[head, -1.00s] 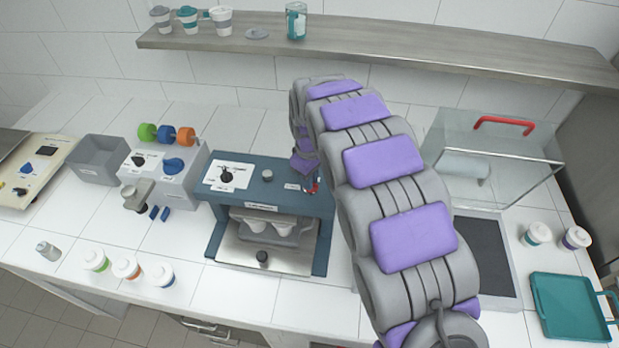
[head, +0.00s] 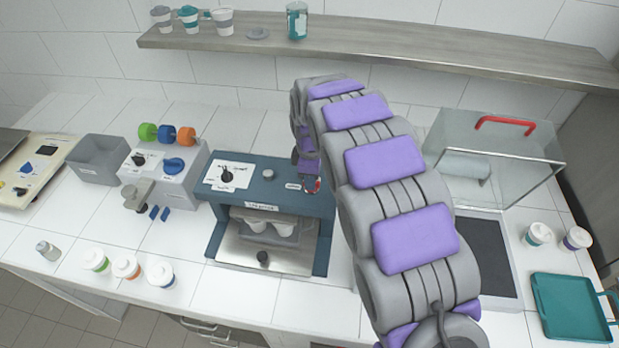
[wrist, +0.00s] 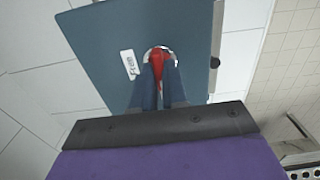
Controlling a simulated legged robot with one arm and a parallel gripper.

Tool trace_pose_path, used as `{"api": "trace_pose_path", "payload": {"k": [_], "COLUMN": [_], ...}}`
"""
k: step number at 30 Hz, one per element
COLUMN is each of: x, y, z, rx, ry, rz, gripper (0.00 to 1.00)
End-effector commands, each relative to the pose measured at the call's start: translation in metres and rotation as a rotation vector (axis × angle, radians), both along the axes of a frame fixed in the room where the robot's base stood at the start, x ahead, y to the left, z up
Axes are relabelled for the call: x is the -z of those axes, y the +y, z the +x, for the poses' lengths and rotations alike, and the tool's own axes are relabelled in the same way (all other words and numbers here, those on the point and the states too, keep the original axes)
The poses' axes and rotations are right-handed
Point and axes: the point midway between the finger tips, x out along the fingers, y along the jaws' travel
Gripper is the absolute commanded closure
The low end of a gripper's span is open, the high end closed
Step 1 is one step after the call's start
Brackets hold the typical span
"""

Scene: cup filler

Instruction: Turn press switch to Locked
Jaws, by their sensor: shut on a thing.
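The press (head: 270,172) is a blue machine on the counter, with a black dial on a white label and a silver knob on its top. A red switch handle (wrist: 157,58) on a pale round base is at the right end of that top. My gripper (wrist: 159,72) is shut on the red switch, with one blue-grey finger on each side of it. A small white label (wrist: 129,65) lies left of the switch in the wrist view; I cannot read it. In the head view my arm partly covers the press's right end, and the switch (head: 314,185) barely shows.
Cups sit in the press's lower opening. A grey unit with dials (head: 165,172) stands to the left. A clear case with a red handle (head: 505,124) stands to the right. Several lidded cups are on the counter, and a shelf (head: 380,42) runs above.

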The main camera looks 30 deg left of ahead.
Motion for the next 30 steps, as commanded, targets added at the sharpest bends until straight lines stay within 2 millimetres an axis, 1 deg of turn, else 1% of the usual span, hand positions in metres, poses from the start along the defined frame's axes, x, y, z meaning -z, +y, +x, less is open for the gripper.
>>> {"api": "trace_pose_path", "payload": {"k": [10,11,18,26,30], "x": [-0.001,-0.001,-0.001,-0.002,-0.013], "y": [0.000,0.000,0.000,0.000,0.000], "z": [0.002,0.002,0.001,0.000,0.000], "rx": [-0.003,-0.003,-0.002,-0.002,-0.001], "ry": [-0.007,-0.007,-0.005,-0.004,-0.003], "rz": [0.002,0.002,0.002,0.001,0.001], "gripper": [1.00,0.84,0.62,0.62,0.62]}}
